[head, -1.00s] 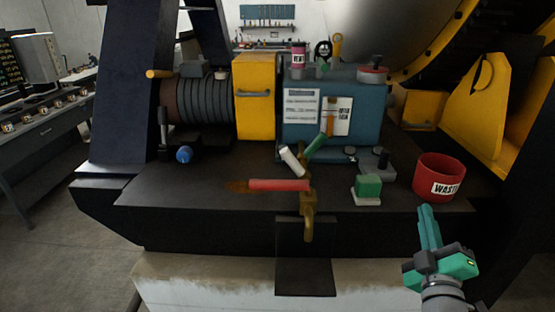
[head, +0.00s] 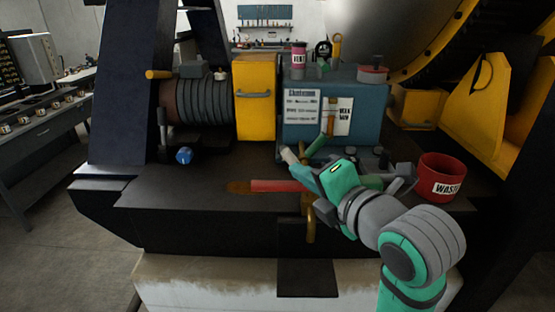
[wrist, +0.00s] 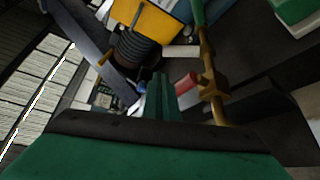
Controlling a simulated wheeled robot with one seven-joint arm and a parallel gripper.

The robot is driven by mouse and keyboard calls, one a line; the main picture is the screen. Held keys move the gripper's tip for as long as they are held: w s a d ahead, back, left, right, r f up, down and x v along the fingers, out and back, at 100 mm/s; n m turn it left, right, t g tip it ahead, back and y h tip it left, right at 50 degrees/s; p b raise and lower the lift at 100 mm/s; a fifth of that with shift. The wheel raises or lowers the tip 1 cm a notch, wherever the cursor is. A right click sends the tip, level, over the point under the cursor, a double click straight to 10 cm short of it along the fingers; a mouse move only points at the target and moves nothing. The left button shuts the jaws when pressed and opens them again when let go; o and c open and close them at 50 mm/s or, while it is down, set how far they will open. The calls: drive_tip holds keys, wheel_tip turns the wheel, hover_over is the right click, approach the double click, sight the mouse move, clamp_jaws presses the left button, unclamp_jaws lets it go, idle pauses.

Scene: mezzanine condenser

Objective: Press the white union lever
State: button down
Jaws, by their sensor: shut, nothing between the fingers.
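The white union lever (head: 289,155) sticks up and left from the brass fitting. Its lower part is hidden behind my gripper. My gripper (head: 299,161) is shut and empty, its tips beside the white lever in the head view; I cannot tell whether they touch it. In the wrist view, the shut green fingers (wrist: 160,80) point up the picture, with a white piece (wrist: 182,52), likely the white lever, beyond them. The red lever (head: 280,185) lies level below, and the green lever (head: 316,146) angles up to the right.
The brass fitting (wrist: 212,85) stands right of the fingers in the wrist view. A red waste bin (head: 441,177) stands to the right. A blue box (head: 365,105) and yellow box (head: 254,97) stand behind.

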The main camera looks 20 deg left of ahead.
drive_tip(key=shift+w, duration=0.1)
drive_tip(key=x, duration=0.9)
drive_tip(key=shift+w+a, duration=0.3)
drive_tip(key=shift+f, duration=0.1)
drive_tip(key=shift+d, duration=0.1)
